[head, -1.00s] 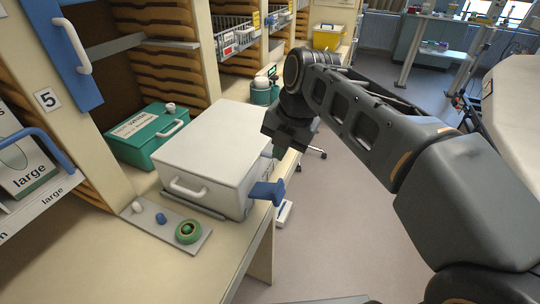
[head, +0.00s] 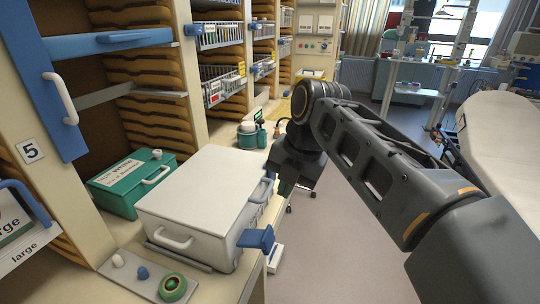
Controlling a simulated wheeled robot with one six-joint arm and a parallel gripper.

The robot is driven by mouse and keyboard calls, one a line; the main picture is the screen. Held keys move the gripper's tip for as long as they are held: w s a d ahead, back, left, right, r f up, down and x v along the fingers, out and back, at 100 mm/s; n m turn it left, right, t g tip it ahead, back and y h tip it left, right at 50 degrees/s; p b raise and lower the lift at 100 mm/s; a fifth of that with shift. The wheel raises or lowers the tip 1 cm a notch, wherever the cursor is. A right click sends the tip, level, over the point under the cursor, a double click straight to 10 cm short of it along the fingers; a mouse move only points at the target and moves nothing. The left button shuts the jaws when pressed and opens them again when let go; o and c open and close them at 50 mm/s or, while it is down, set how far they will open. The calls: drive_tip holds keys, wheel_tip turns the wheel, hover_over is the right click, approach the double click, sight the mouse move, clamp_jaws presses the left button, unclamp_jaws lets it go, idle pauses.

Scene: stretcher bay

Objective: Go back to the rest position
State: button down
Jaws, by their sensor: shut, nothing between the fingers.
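My gripper (head: 287,186) is at the end of my dark grey arm, in the middle of the head view. It points down, just right of the white box and over the counter's edge. Its fingers are small and dark and partly hidden by the wrist. It is shut and empty, apart from the box. The white box (head: 198,190) stands closed on the counter, with a pale handle on its front and a blue lever (head: 257,238) at its right corner.
A green case (head: 130,183) stands behind the white box. A grey strip with a green ring (head: 173,287) and small knobs lies in front. A stretcher (head: 498,140) is at right. Open floor (head: 330,245) lies between.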

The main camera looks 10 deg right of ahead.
drive_tip(key=s+d+f+m+t+h+p, duration=0.1)
drive_tip(key=s+d+f+m, duration=0.2)
drive_tip(key=f+m, duration=0.4)
drive_tip(key=s+d+f+m+t+h+p, duration=0.1)
drive_tip(key=s+d+f+m, duration=0.2)
drive_tip(key=m, duration=1.9)
wheel_tip(320, 180, down, 5)
drive_tip(key=shift+d+f+m+h+p, duration=0.1)
drive_tip(key=shift+d+m+h+p, duration=0.25)
drive_tip(key=shift+d, duration=0.45)
drive_tip(key=shift+a, duration=0.1)
